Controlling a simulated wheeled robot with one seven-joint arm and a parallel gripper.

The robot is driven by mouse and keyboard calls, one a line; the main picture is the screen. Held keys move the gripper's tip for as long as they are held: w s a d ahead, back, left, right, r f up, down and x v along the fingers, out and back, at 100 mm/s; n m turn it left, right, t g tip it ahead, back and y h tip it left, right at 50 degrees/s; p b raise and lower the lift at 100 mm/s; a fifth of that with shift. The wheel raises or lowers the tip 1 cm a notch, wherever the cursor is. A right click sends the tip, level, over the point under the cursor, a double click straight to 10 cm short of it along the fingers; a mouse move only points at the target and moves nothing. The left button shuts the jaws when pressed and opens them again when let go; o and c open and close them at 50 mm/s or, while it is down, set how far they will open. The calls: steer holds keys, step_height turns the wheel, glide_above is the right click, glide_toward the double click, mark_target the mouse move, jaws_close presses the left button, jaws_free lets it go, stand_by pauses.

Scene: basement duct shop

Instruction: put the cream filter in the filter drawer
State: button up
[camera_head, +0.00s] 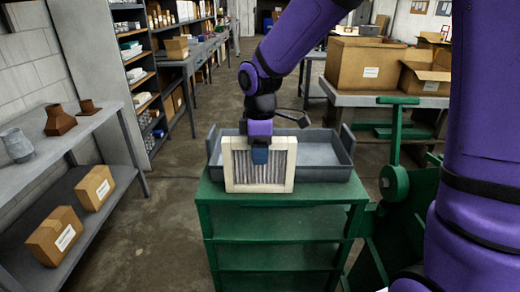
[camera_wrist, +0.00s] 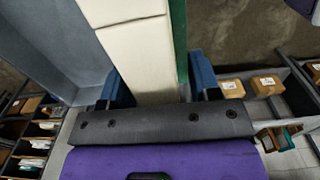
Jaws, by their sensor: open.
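The cream filter (camera_head: 229,168), a square cream frame around grey pleats, stands upright on the green cart's top, in front of a grey open tray (camera_head: 325,174). I cannot tell whether this tray is the filter drawer. My gripper (camera_head: 260,156) points down at the filter's top edge, one blue finger showing on its front face. In the wrist view, my open gripper (camera_wrist: 160,85) has its blue fingers on either side of the filter's cream edge (camera_wrist: 140,50), with a small gap at the right finger. The far finger is hidden in the head view.
The green cart (camera_head: 280,228) has open shelves below. Green machinery (camera_head: 396,182) stands close at its right. A bench with cardboard boxes (camera_head: 366,64) is behind. A grey shelf (camera_head: 75,150) with boxes and duct fittings stands at left, with clear floor between.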

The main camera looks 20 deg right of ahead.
step_height(320, 180, up, 12)
steer(key=shift+r, duration=0.15)
stand_by(0.3)
